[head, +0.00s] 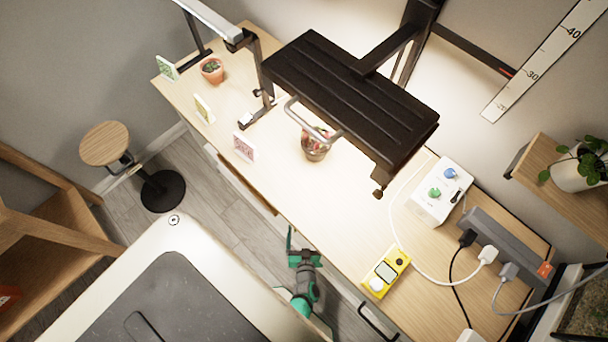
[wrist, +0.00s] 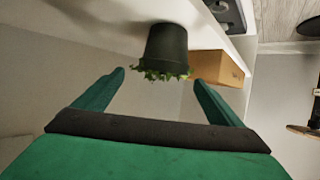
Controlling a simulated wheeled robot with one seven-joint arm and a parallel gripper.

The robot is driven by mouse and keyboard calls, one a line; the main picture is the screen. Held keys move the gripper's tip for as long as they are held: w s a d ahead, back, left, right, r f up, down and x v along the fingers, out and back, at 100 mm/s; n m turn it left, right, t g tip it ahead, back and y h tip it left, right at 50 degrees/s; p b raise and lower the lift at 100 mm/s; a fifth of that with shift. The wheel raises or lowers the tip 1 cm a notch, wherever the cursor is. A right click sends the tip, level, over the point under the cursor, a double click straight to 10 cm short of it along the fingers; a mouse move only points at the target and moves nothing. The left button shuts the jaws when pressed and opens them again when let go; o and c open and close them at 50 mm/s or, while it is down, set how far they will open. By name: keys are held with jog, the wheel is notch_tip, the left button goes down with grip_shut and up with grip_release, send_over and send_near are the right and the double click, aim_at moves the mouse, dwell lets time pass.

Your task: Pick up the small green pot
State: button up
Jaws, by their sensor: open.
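The small green pot (wrist: 166,46) is dark green and holds a low leafy plant. It appears upside down in the wrist view, standing on a pale surface (wrist: 105,30) along the top of the picture. My gripper (wrist: 158,78) is open, with one green finger to each side of the pot's leafy end in the picture. The pot looks just beyond the fingertips, and I see no contact. In the head view my gripper (head: 302,258) is low beside the wooden table's front edge. I cannot make out the green pot there.
A brown box (wrist: 216,67) is close beside the pot. In the head view, the wooden table (head: 290,195) carries a terracotta pot (head: 212,71), a red-plant pot (head: 316,148), a yellow meter (head: 386,273) and a white control box (head: 440,192). A stool (head: 105,144) stands left.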

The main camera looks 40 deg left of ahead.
jog(key=shift+s+f+x, duration=0.1)
jog(key=shift+s+x, duration=0.05)
jog(key=shift+x, duration=1.2)
jog(key=shift+s+f+x, duration=0.1)
jog(key=shift+f+x, duration=0.05)
jog(key=shift+x, duration=1.2)
jog(key=shift+a, duration=0.15)
jog(key=c, duration=1.2)
